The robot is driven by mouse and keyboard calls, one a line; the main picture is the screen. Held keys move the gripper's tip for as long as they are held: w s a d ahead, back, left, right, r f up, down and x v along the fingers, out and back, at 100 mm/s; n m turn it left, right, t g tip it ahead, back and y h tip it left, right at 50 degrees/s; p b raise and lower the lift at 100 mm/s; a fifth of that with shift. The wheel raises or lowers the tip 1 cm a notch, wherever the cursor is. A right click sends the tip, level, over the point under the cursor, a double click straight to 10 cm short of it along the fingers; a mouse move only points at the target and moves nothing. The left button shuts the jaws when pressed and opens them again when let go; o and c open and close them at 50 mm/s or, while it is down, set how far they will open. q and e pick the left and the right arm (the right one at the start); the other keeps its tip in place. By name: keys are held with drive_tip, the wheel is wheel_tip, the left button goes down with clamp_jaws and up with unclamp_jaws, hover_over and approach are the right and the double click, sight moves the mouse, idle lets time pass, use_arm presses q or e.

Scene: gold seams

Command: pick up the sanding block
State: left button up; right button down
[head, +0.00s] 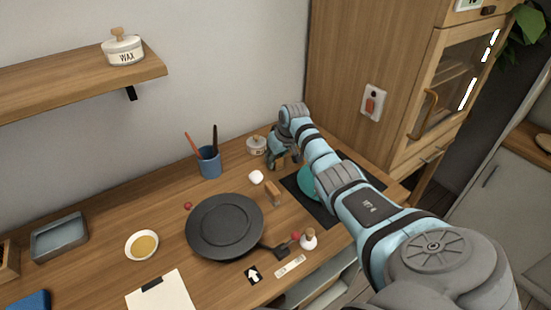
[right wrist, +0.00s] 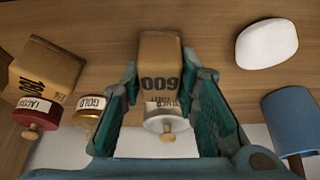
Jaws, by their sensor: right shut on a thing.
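A tan sanding block (right wrist: 160,65) marked 600 sits between the two fingers of my right gripper (right wrist: 165,90) in the right wrist view. The gripper is shut on it. In the head view my right gripper (head: 283,160) is low over the back of the desk, right of the blue cup, and hides most of the block. I cannot tell whether the block still touches the desk. A second tan block (right wrist: 45,75) marked 180 stands to the left in the right wrist view. My left gripper is not in view.
Close behind the held block is a silver-lidded jar (right wrist: 167,120). Gold (right wrist: 88,108) and lacquer (right wrist: 38,112) jars stand nearby. A white lump (right wrist: 266,43) and blue cup (right wrist: 290,120) are opposite. A dark pan (head: 225,225) and small brown block (head: 273,193) stand nearer.

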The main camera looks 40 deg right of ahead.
drive_tip(key=shift+r, duration=0.55)
wheel_tip(320, 180, up, 19)
drive_tip(key=p, duration=0.2)
